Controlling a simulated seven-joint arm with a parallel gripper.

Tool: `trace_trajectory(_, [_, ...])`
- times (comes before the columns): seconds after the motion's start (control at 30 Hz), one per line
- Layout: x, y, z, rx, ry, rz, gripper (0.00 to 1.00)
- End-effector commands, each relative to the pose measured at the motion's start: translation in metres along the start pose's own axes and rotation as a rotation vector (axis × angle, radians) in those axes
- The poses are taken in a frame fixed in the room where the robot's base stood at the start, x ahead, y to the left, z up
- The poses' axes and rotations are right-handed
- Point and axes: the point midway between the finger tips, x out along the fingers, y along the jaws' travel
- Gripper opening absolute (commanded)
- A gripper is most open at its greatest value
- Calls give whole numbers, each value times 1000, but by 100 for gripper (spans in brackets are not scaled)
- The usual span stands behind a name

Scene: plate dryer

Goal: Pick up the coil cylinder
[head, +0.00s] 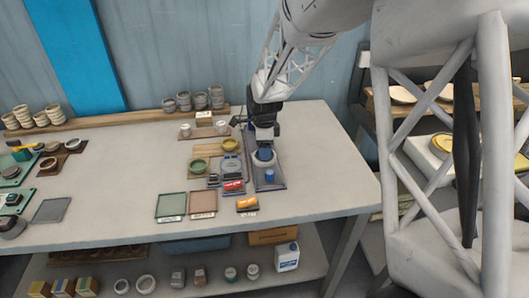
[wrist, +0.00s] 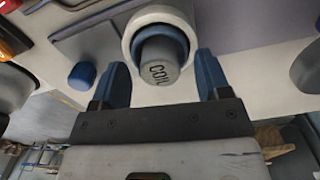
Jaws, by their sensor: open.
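The coil cylinder (wrist: 158,62) is a grey cylinder with "COIL" lettered on its end. In the wrist view it sits within a blue collar and a thick white ring (wrist: 134,27). My gripper (wrist: 163,72) is open, with one blue finger on each side of the cylinder and visible gaps between. I cannot tell how far the fingertips are above or beside it in depth. In the head view my gripper (head: 264,142) points down over the white ring (head: 256,163), and the cylinder itself is mostly hidden there.
A small blue cylinder (head: 270,176) stands close by, also seen in the wrist view (wrist: 82,75). The table's right part (head: 335,165) is clear.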

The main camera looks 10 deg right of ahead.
Motion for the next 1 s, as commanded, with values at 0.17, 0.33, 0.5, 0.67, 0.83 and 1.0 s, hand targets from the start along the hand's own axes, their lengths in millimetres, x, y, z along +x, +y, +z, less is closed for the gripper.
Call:
trace_trajectory(0.17, [5,0,0,0,0,0,70])
trace_trajectory(0.33, [5,0,0,0,0,0,70])
trace_trajectory(0.5, [5,0,0,0,0,0,70])
trace_trajectory(0.67, [5,0,0,0,0,0,67])
trace_trajectory(0.83, [5,0,0,0,0,0,41])
trace_trajectory(1.0, [5,0,0,0,0,0,15])
